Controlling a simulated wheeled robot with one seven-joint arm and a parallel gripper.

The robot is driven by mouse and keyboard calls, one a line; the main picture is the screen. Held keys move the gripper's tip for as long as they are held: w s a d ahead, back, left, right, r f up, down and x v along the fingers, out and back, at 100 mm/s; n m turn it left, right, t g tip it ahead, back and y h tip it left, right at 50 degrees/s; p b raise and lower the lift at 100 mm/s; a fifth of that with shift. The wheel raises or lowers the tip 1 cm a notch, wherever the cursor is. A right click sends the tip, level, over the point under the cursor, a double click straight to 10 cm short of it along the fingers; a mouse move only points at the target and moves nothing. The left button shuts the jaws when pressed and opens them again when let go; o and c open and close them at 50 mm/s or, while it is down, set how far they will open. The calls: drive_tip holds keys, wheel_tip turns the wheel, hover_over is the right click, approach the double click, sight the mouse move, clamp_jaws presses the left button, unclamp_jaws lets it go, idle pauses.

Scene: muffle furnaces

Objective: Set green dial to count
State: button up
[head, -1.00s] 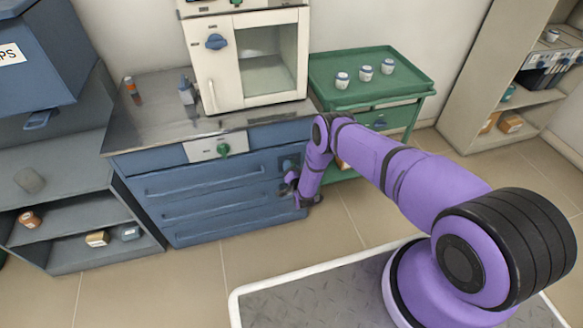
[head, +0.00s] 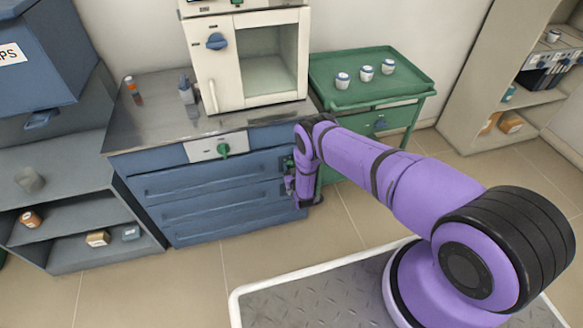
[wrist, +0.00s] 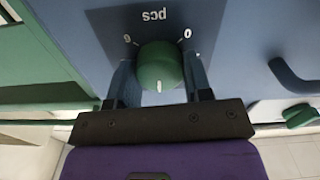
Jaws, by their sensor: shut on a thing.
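The green dial (wrist: 160,66) sits on a blue panel (wrist: 108,22) marked "pcs", which appears upside down in the wrist view. A 0 and a 6 stand by the dial's far side, and a white mark on the dial points toward my gripper. My gripper (wrist: 159,82) has one finger on each side of the dial and is shut on it. In the head view my gripper (head: 290,182) is at the right end of the blue cabinet (head: 215,190), small and partly hidden by my arm.
Another green knob (head: 223,150) sits on a white plate of the cabinet. A white furnace (head: 218,75) with a blue knob stands on top. A green cart (head: 335,103) with three white-and-blue jars (head: 366,73) stands to the right. Shelves flank both sides; the floor ahead is clear.

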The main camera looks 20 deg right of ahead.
drive_tip(key=shift+s+f+n, duration=0.1)
drive_tip(key=shift+n, duration=0.4)
drive_tip(key=o, duration=0.9)
drive_tip(key=s, duration=1)
drive_tip(key=shift+s, duration=0.35)
